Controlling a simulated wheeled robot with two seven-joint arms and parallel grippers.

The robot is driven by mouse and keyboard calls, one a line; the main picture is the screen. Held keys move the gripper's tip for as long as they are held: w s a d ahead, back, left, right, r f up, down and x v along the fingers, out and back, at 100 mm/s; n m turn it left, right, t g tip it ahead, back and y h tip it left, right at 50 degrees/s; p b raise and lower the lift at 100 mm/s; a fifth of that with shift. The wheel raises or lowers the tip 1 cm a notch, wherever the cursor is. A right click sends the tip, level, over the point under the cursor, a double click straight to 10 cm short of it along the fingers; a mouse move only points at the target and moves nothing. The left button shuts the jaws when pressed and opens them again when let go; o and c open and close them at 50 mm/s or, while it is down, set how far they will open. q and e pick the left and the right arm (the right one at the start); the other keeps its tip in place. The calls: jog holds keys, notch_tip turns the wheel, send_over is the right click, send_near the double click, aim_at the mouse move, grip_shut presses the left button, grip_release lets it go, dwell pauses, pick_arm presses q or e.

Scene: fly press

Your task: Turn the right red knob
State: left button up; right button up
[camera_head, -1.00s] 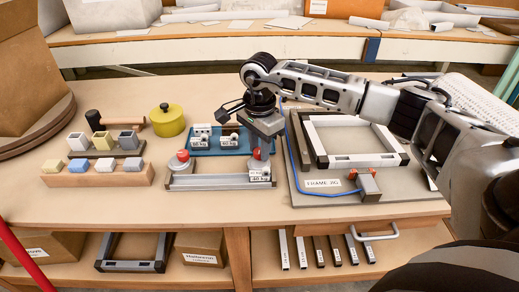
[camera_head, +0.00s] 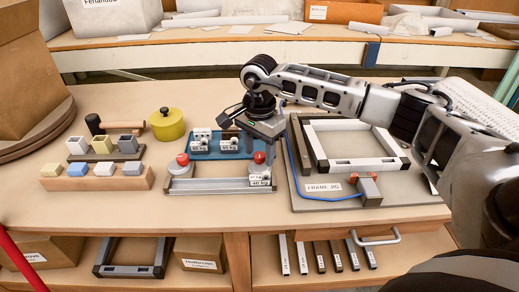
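The right red knob (camera_head: 259,157) sits at the right end of a grey press-like fixture (camera_head: 218,186) on the table. A matching left red knob (camera_head: 183,159) sits at its left end. My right gripper (camera_head: 264,138) points down just above and behind the right knob. Its fingers are small and mostly hidden by its own body, so I cannot tell their opening or whether they touch the knob. My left gripper is not in view.
A blue tray (camera_head: 208,156) with labelled weights stands behind the fixture. The frame jig (camera_head: 308,203) lies to the right under my arm. A yellow pot (camera_head: 167,124) and a wooden block holder (camera_head: 97,183) stand left. The table front is clear.

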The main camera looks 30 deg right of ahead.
aim_at(260, 155)
notch_tip(260, 155, up, 16)
dwell(0.6)
jog(key=shift+s+f, duration=0.1)
jog(key=shift+f, duration=0.05)
dwell(0.4)
